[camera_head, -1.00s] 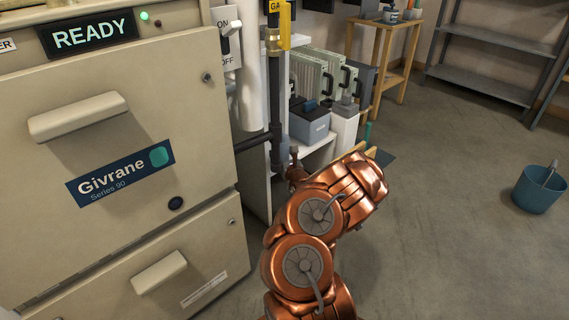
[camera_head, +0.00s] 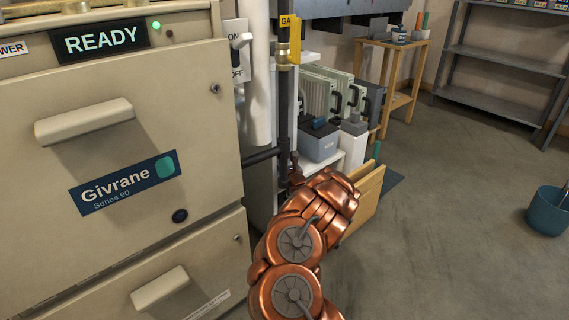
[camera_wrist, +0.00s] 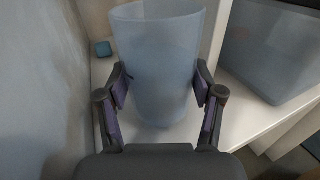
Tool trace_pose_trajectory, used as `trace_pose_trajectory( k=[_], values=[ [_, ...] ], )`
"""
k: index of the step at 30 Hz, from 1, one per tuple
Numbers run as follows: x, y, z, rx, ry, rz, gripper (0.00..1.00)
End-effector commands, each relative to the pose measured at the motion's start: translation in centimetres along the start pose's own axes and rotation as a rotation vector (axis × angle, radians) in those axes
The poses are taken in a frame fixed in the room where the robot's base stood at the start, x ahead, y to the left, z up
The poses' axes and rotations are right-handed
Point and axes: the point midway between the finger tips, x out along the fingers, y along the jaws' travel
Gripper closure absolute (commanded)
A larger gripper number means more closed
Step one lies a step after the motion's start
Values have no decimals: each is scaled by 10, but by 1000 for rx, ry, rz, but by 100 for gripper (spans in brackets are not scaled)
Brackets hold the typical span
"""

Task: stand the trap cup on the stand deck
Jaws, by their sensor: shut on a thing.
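A translucent pale-blue cup, which I take for the trap cup (camera_wrist: 158,40), stands upright between the purple-padded fingers of my gripper (camera_wrist: 160,88) in the wrist view. The fingers press on its two sides. A white surface (camera_wrist: 225,115) lies behind and below the cup; it may be the stand deck, and I cannot tell whether the cup's base touches it. In the head view, my copper arm hides the gripper and cup.
A grey-blue box (camera_head: 318,143) sits on the white unit, beside pale filter panels (camera_head: 322,92). A dark gas pipe (camera_head: 284,110) and the furnace (camera_head: 130,120) stand close left of my arm. A wooden panel (camera_head: 368,195) is at its right. Open floor (camera_head: 450,220) lies further right.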

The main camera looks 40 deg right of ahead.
Motion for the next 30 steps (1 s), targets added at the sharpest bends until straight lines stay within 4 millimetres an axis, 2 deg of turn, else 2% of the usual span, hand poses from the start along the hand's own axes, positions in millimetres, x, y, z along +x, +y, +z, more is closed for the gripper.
trace_pose_trajectory(
  k=[14, 30],
  values=[
    [1, 0, 0, -2, -2, 0, 82],
    [1, 0, -9, -2, -2, -1, 82]
  ],
)
